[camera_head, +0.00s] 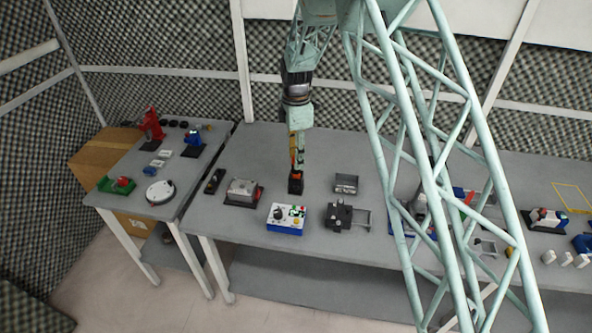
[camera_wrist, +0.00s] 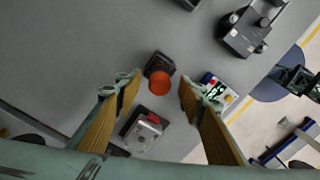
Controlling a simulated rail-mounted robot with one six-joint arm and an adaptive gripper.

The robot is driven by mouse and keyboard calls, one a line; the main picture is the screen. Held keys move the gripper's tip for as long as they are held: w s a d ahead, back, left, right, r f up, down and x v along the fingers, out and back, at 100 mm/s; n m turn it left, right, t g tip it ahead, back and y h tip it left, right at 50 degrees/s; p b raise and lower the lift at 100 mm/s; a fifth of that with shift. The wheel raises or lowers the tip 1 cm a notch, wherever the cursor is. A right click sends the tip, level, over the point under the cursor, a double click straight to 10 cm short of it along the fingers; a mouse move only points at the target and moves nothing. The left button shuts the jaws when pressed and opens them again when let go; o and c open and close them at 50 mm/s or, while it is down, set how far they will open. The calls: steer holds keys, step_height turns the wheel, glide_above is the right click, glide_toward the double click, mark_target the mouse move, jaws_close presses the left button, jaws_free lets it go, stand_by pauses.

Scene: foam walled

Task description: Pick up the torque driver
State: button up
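The torque driver (camera_wrist: 160,83) appears to be the upright tool with a round orange top, seen almost end-on in the wrist view. It stands in a small black holder (camera_head: 296,184) on the middle table. My gripper (camera_head: 297,150) points down above the holder. In the wrist view my gripper (camera_wrist: 159,90) is open, with one tan-padded finger on each side of the orange top and visible gaps between. The fingers partly hide the tool in the head view, and its shaft is hidden. I cannot tell how far the fingertips are above it.
A grey box on a black base (camera_head: 243,191) stands left of the holder. A blue-and-white control box (camera_head: 287,218) is in front. A dark grey fixture (camera_head: 340,215) and a grey open tray (camera_head: 346,184) are to the right. Bare tabletop surrounds the holder.

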mark_target(296, 173)
steer(key=shift+f, duration=1.6)
steer(key=shift+c, duration=0.5)
steer(key=c, duration=0.9)
